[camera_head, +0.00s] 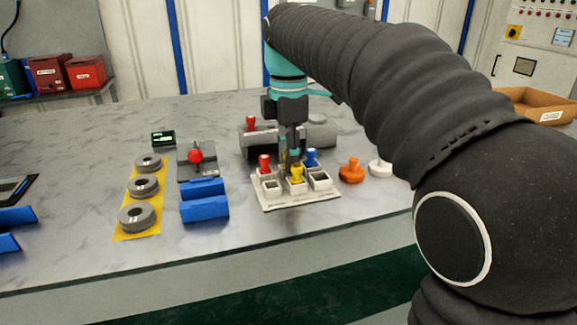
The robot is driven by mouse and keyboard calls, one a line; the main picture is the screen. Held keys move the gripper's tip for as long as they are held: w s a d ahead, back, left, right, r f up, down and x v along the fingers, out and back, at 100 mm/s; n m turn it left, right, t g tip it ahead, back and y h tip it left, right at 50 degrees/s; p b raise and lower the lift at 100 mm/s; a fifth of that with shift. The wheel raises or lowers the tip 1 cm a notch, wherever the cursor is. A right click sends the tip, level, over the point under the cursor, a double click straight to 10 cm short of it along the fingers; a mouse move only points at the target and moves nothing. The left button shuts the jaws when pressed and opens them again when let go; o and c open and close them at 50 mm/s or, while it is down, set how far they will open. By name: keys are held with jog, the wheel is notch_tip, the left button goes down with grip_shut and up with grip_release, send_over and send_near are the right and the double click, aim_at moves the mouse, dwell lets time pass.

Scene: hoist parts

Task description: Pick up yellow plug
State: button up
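The yellow plug (296,173) stands upright in the middle front socket of a pale socket board (300,201) on the table. My gripper (291,160) points straight down at the yellow plug, its fingers around or just above the plug's top. The fingers are small and dark here, and I cannot tell whether they touch the plug or are closed on it. A red plug (264,164) stands to the left on the board, and a blue plug (311,158) stands just right of the fingers.
An orange plug (351,171) and a white plug (380,167) stand right of the board. A grey cylinder (259,141) with a red knob lies behind. Blue blocks (204,200), a red-knobbed device (195,155) and grey rings (137,216) on a yellow strip are left. The front table edge is clear.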

jog(key=c, duration=0.5)
